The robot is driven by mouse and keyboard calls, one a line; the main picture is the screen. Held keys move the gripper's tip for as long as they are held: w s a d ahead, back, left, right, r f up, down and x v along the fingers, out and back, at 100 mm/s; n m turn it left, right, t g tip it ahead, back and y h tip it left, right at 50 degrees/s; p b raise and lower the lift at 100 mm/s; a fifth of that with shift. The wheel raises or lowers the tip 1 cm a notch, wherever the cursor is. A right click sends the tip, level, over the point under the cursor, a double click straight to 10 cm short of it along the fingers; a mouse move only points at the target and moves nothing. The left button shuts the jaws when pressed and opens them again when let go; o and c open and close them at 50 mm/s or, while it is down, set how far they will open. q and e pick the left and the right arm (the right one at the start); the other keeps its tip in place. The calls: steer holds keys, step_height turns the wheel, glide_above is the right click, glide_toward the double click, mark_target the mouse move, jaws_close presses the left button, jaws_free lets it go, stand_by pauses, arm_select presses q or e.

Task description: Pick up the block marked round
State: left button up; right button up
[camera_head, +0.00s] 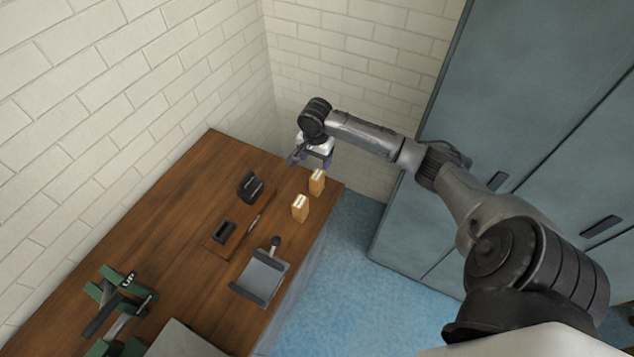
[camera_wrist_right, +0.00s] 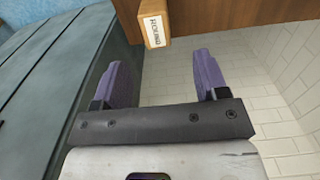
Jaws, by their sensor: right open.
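Two small light wooden blocks stand upright near the right edge of the wooden table (camera_head: 185,215). The farther block (camera_head: 317,183) is close to my right gripper (camera_head: 311,160); the nearer block (camera_head: 300,208) stands a little toward the front. Their markings are too small to read in the head view. In the right wrist view a block (camera_wrist_right: 153,27) carries a white label that appears to read "ROUND". My right gripper also shows there (camera_wrist_right: 158,62), with purple fingers spread apart and empty, short of the block. My left gripper is not in view.
On the table are a black holder (camera_head: 251,186), a dark tray (camera_head: 221,238) with a black item, a grey scraper-like stand (camera_head: 262,277) and a green clamp-like tool (camera_head: 118,300). Teal cabinets (camera_head: 530,130) stand at the right. White brick walls (camera_head: 100,80) border the back.

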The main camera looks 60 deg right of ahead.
mark_target(316, 174)
step_height(316, 174, down, 6)
steer(key=shift+f+b, duration=0.2)
steer(key=shift+b, duration=0.25)
steer(key=shift+s+a+f+b, duration=0.1)
steer(key=shift+f+b, duration=0.1)
steer(key=shift+f, duration=0.65)
steer(key=shift+s+d+f+b, duration=0.1)
steer(key=shift+f+b, duration=0.1)
steer(key=shift+f, duration=0.7)
steer(key=shift+s+a+f+b, duration=0.1)
steer(key=shift+f+b, duration=0.1)
steer(key=shift+f, duration=0.65)
steer(key=c, duration=1.1)
